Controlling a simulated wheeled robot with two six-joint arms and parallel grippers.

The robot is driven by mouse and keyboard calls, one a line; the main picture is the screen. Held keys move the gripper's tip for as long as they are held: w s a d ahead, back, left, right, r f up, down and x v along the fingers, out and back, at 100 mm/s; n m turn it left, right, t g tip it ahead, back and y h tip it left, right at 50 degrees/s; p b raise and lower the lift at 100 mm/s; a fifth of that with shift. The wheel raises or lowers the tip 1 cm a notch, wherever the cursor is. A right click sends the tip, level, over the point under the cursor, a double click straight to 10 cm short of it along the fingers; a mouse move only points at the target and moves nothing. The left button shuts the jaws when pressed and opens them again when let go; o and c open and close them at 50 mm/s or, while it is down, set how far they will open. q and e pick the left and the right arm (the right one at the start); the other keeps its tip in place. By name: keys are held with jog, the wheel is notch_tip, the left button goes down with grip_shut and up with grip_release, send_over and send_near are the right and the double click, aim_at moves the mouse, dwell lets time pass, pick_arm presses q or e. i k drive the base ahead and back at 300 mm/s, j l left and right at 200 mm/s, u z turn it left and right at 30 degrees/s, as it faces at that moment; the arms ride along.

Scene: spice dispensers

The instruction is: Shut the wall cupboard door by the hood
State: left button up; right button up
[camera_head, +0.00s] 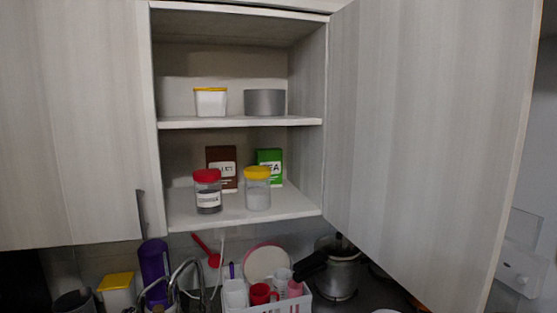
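The wall cupboard (312,189) stands open in the head view. Its pale wood-grain door (425,140) is hinged at the cupboard's right side and swung out toward me, filling the right part of the view. The cupboard's inside is in plain sight. I cannot make out a handle on this door. The hood does not show clearly. Neither of my grippers is in view.
The cupboard shelves hold a white tub (210,103), a grey pot (265,102), a red-lidded jar (207,192), a yellow-lidded jar (257,190) and boxes. A shut door (70,120) is on the left. Below are a dish rack (303,304), tap and pressure cooker (340,275).

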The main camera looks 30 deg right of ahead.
aim_at(429, 101)
jog(key=k+l+z, duration=0.15)
jog(key=z, duration=0.25)
jog(key=k+l+z, duration=0.15)
jog(key=l+z, duration=0.6)
jog(key=k, duration=0.05)
